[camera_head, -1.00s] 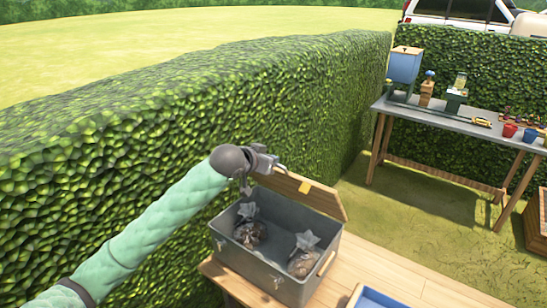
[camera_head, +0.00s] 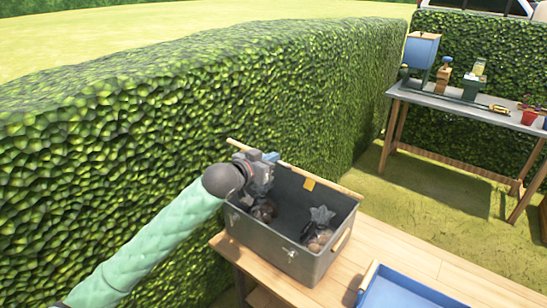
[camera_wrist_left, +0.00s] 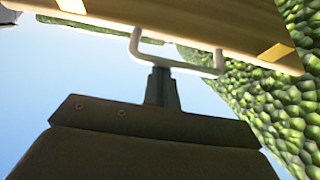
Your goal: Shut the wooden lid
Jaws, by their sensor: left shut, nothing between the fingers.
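The wooden lid (camera_head: 335,187) of the grey metal box (camera_head: 270,241) is open and shows nearly edge-on along the box's back side, with a yellow patch (camera_head: 308,183) below its edge. The box stands open, with plastic bags of brown contents inside. My left gripper (camera_head: 270,157) is shut and empty, over the box's back left at the lid's edge. In the left wrist view, the shut fingers (camera_wrist_left: 161,85) reach to a pale wire handle (camera_wrist_left: 180,66) on the lid (camera_wrist_left: 200,20); I cannot tell whether they touch. My right gripper is not in view.
The box stands on a wooden table (camera_head: 400,252), with a blue tray (camera_head: 395,290) at its front right. A tall hedge (camera_head: 120,150) runs close behind the box and my left arm. A grey workbench (camera_head: 440,101) with tools and pots stands at back right.

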